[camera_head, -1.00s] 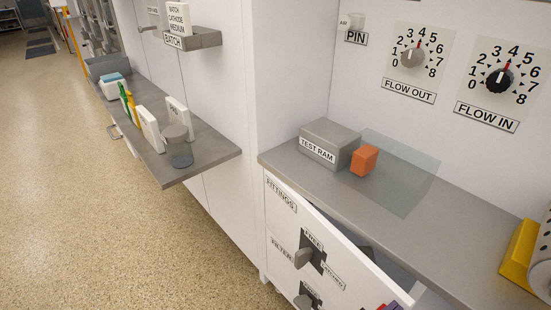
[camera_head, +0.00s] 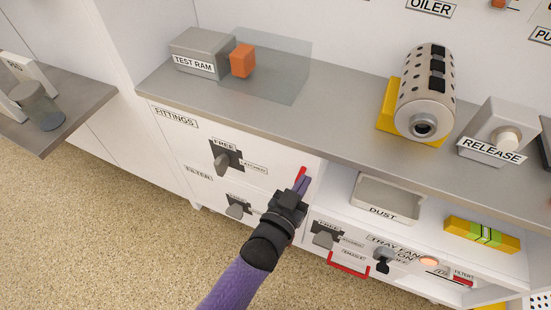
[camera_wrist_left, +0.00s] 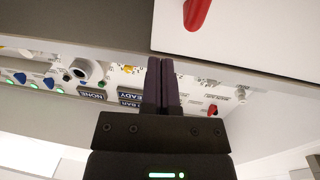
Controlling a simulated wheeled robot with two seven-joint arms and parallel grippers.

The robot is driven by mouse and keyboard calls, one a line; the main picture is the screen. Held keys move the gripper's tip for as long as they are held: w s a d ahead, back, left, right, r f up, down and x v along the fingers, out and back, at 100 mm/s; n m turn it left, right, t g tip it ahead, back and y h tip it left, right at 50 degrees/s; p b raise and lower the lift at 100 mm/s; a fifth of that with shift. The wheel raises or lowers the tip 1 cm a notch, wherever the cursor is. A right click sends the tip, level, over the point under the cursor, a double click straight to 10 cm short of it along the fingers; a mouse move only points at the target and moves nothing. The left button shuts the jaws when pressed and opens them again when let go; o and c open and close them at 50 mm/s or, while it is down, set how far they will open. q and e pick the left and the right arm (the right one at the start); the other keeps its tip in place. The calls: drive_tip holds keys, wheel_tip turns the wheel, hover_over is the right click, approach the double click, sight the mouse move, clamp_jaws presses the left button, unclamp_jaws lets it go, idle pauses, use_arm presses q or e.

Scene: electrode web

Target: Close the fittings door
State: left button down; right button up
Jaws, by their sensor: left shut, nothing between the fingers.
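The fittings door (camera_head: 180,145) is a white panel labelled FITTINGS under the grey counter, with a grey FREE/LATCHED knob (camera_head: 222,160) on it. Its top edge now runs close along the counter's underside; I cannot tell whether it is fully flush. A small red handle (camera_head: 299,174) is near its right edge. My left gripper (camera_head: 302,184) is shut and empty, at that right edge beside the red handle. In the left wrist view, its closed fingers (camera_wrist_left: 162,88) stand below a white panel with a red handle (camera_wrist_left: 196,12). My right gripper is out of view.
The counter (camera_head: 340,135) holds a TEST RAM box (camera_head: 200,50), an orange block (camera_head: 243,60) and a perforated cylinder (camera_head: 425,90). An open shelf with a DUST tray (camera_head: 388,198) is right of the door. The speckled floor (camera_head: 100,240) is clear at left.

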use_arm(q)
drive_tip(key=d+p+v, duration=0.1)
drive_tip(key=p+v, duration=0.3)
drive_tip(key=v, duration=0.5)
drive_tip(key=s+a+f+n+g+y+p, duration=0.2)
drive_tip(key=s+a+f+g+y+p, duration=0.35)
drive_tip(key=s+a+f, duration=0.75)
drive_tip(key=s+a+f+g+y, duration=0.1)
drive_tip(key=s+a+g, duration=0.2)
drive_tip(key=s, duration=0.4)
drive_tip(key=s+a+f+n+g+y, duration=0.1)
drive_tip(key=s+a+g, duration=0.3)
drive_tip(key=s, duration=0.4)
drive_tip(key=s+a+f+g+y, duration=0.2)
drive_tip(key=s+a+f+g, duration=0.1)
drive_tip(key=s, duration=0.4)
drive_tip(key=shift+s+a+p, duration=0.25)
drive_tip(key=shift+a+p, duration=0.2)
drive_tip(key=shift+a, duration=0.15)
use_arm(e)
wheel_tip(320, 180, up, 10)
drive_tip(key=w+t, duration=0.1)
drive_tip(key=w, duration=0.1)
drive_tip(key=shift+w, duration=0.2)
use_arm(q)
drive_tip(key=shift+g+y, duration=0.25)
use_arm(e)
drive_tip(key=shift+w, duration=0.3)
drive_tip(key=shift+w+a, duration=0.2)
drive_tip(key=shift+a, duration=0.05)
